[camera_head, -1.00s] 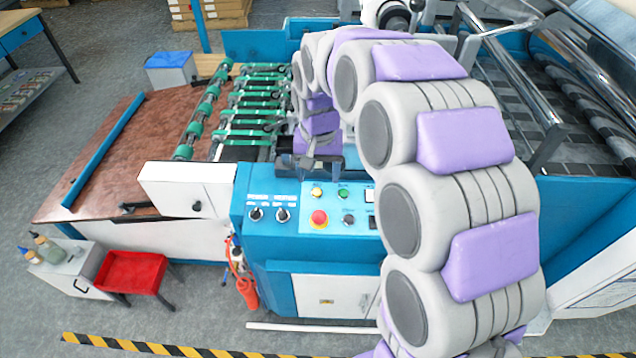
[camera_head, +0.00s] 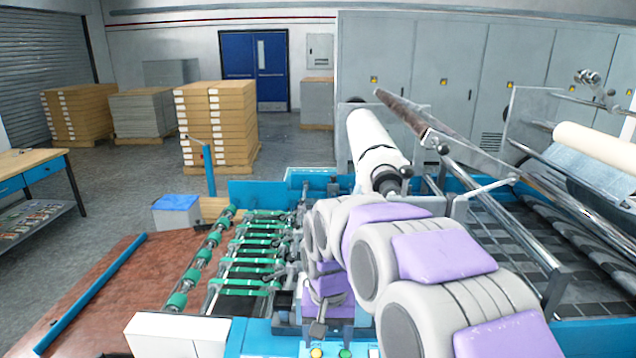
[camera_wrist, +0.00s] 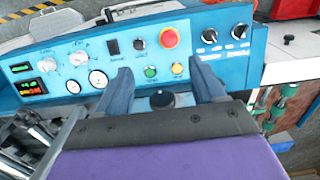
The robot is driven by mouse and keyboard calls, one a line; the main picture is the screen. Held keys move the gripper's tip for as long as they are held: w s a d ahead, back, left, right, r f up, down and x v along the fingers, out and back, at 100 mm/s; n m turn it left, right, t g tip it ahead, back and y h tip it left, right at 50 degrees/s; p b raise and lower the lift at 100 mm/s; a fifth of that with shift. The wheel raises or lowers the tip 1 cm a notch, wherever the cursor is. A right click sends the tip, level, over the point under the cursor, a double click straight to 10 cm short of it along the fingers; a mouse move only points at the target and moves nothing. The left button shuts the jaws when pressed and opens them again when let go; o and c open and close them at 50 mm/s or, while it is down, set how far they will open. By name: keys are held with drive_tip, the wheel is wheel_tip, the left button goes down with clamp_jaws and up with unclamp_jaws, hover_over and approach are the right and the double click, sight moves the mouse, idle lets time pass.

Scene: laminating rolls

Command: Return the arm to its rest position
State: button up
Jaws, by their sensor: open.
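My gripper (camera_head: 318,328) hangs at the end of my grey and purple arm, which arches over the machine from the lower right. It is above the rear edge of the blue control panel (camera_wrist: 60,58). In the wrist view my gripper (camera_wrist: 162,82) has its two dark blue-grey fingers spread apart, with nothing held between them. Past the fingers lie a red button (camera_wrist: 169,38), a green button (camera_wrist: 151,71) and an orange button (camera_wrist: 177,68). The fingers appear apart from these buttons. In the head view most of the panel is below the picture edge.
Green rollers (camera_head: 250,250) and a brown table (camera_head: 95,290) lie left of my arm. A white roll (camera_head: 370,140) and metal bars (camera_head: 480,190) stand behind and right of it. Stacked boxes (camera_head: 215,125) and grey cabinets (camera_head: 430,80) are farther back.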

drive_tip(key=s+d, duration=0.4)
drive_tip(key=s, duration=0.6)
drive_tip(key=s+d+g, duration=0.1)
drive_tip(key=s+d, duration=0.3)
drive_tip(key=s, duration=0.6)
drive_tip(key=s+d, duration=0.4)
drive_tip(key=s, duration=0.6)
drive_tip(key=shift+s+d+f+g, duration=0.2)
drive_tip(key=shift+f+g, duration=0.1)
drive_tip(key=shift+f, duration=0.15)
